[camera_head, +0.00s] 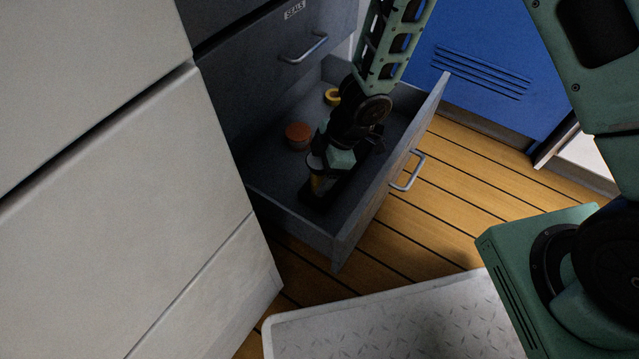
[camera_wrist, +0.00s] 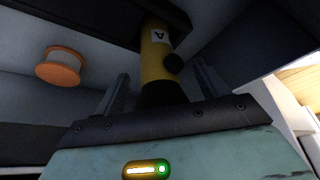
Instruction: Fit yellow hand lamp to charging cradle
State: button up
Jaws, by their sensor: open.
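The yellow hand lamp (camera_wrist: 156,58) stands out in the wrist view, with a white "A" label, a black knob on its side and a black end toward my gripper. A long black piece, probably the charging cradle (camera_head: 318,200), lies on the drawer floor; a black bar (camera_wrist: 90,12) also crosses the top of the wrist view. Whether the lamp sits in it I cannot tell.
The open grey drawer (camera_head: 345,240) surrounds my gripper with its walls. An orange-topped round item (camera_head: 298,133) and a yellow ring (camera_head: 332,97) lie inside. A closed drawer marked "SEALS" (camera_head: 270,50) is above. A blue locker (camera_head: 480,60) stands behind.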

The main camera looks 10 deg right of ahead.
jog(key=c, duration=1.1)
jog(key=shift+c, duration=0.2)
jog(key=shift+r, duration=0.1)
